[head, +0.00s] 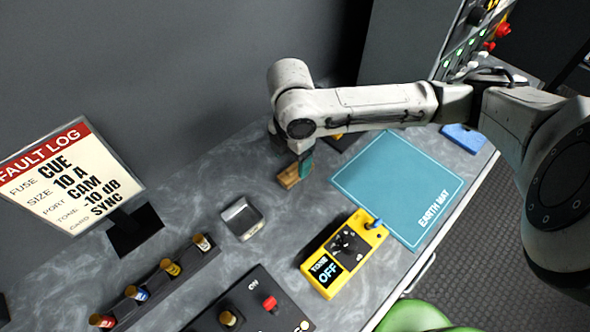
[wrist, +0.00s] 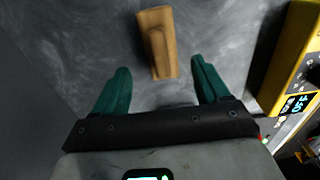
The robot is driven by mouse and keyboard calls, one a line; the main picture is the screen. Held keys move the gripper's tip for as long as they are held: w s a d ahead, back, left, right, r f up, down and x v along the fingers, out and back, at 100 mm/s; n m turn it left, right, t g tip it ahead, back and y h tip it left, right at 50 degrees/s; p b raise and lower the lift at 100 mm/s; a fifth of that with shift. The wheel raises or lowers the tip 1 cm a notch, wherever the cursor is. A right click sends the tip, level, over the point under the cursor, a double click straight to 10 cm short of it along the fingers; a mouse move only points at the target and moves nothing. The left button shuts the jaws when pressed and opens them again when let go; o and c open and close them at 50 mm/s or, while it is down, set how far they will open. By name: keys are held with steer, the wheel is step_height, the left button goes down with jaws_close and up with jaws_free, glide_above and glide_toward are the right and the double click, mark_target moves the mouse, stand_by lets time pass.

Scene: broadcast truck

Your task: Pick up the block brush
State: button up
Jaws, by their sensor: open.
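The block brush looks like a small brown wooden block (head: 289,178) on the grey worktop, left of the blue mat. In the wrist view the block (wrist: 157,42) lies lengthwise at the top middle, ahead of and between the lines of my two green fingers. My gripper (wrist: 160,74) is open and empty. In the head view my gripper (head: 304,165) is just above and beside the block, partly hidden by my own wrist. Its fingers do not appear to touch the block. Any bristles are hidden.
A blue earth mat (head: 395,185) lies to the right. A yellow tone tester (head: 344,256), a small metal tray (head: 241,218), a rack of coloured fuses (head: 160,287) and a fault log sign (head: 65,175) stand nearer. A dark wall (head: 180,70) rises behind the worktop.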

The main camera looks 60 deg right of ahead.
mark_target(294, 166)
steer(key=shift+s+d+f+p, duration=0.1)
steer(key=shift+f+p, duration=0.1)
steer(key=shift+f, duration=0.95)
steer(key=shift+s+d+f+p, duration=0.1)
steer(key=shift+f+p, duration=0.05)
steer(key=shift+f, duration=1)
steer(key=c, duration=1.2)
